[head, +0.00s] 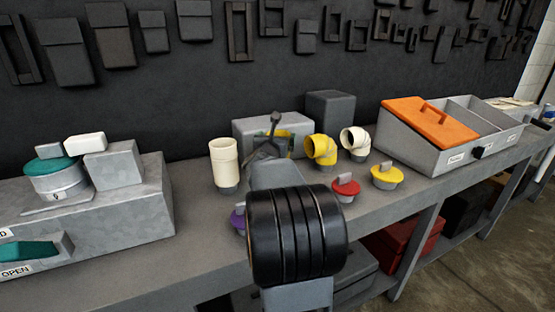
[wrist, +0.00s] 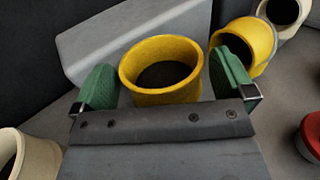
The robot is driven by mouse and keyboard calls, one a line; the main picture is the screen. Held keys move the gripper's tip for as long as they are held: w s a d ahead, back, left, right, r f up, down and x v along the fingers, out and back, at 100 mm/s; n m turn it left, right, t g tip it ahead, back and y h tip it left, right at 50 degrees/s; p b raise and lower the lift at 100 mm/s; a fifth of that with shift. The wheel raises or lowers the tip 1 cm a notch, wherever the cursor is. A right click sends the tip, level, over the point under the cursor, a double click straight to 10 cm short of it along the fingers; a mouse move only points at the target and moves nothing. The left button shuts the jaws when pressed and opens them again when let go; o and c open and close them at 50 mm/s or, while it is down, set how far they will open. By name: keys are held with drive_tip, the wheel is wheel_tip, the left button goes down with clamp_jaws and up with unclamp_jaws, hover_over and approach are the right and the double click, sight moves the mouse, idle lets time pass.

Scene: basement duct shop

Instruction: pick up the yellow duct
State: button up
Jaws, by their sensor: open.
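The yellow duct (wrist: 132,80) is a short, upright, open-topped tube with a dark inside, seen in the middle of the wrist view. My gripper (wrist: 165,78) is open, with one green pad on each side of the duct; the right pad looks close to its wall, and I cannot tell whether they touch. In the head view, my gripper (head: 271,138) reaches over the bench and hides most of the duct, leaving a bit of yellow (head: 286,134) in sight. A yellow elbow (head: 321,149) stands just right of it and also shows in the wrist view (wrist: 244,45).
A grey block (head: 243,128) stands right behind the duct. A cream tube (head: 224,160) is left, a cream elbow (head: 356,141) right. Red (head: 346,186), yellow (head: 386,176) and purple (head: 237,218) caps lie nearby. A grey bin with an orange lid (head: 430,122) stands further right.

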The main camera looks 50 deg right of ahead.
drive_tip(key=shift+x, duration=1)
drive_tip(key=shift+c, duration=0.4)
drive_tip(key=c, duration=1)
drive_tip(key=shift+c, duration=0.4)
drive_tip(key=shift+r, duration=0.15)
